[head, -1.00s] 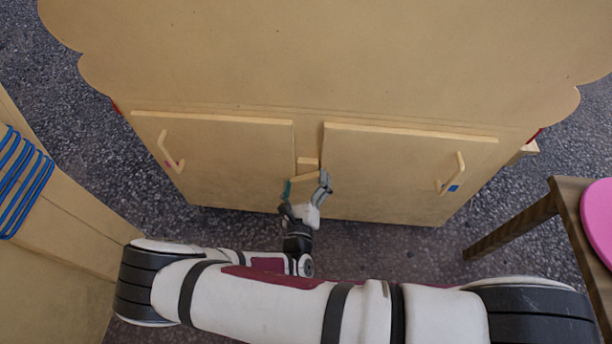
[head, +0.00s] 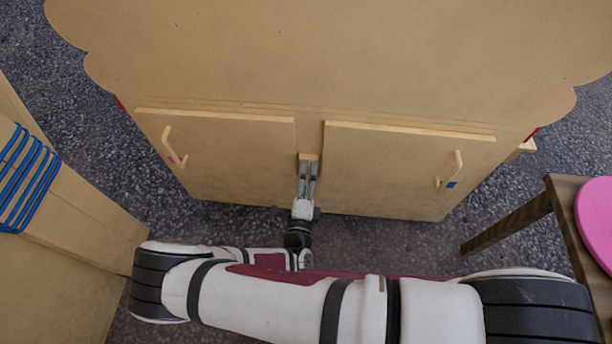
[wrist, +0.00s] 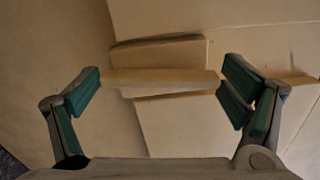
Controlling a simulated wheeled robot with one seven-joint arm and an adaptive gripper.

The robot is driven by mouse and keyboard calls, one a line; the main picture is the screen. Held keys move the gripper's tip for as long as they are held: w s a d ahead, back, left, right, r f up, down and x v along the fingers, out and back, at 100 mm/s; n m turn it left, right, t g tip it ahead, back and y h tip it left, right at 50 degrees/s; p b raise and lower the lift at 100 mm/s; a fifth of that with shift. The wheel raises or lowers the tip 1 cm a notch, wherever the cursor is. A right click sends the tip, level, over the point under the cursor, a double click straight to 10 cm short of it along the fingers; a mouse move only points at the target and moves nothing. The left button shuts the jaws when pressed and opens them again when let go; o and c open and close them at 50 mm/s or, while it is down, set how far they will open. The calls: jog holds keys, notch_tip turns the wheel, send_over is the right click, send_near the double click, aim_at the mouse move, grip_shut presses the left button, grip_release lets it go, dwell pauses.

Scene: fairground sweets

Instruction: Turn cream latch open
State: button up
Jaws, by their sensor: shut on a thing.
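The cream latch (wrist: 165,82) is a short pale bar on the front of the wooden cabinet (head: 320,70), between its two doors. In the wrist view it spans the space between my gripper's green-padded fingers (wrist: 168,88), one finger at each end. My gripper (head: 308,172) is shut on the latch. In the head view its fingers look close together and mostly hide the latch, so its exact angle there is unclear. The left door (head: 220,155) and right door (head: 400,170) appear closed.
Each door has a bar handle, one on the left (head: 174,148) and one on the right (head: 451,170). A wooden table (head: 560,215) with a pink round item (head: 598,222) stands at right. A wooden piece with blue bars (head: 28,175) stands at left. Dark floor shows between them.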

jog(key=shift+f+n, duration=0.1)
jog(key=shift+n, duration=0.5)
jog(key=o, duration=0.9)
jog(key=shift+c, duration=0.2)
jog(key=s, duration=0.7)
jog(key=shift+s+a, duration=0.15)
jog(key=shift+s, duration=0.15)
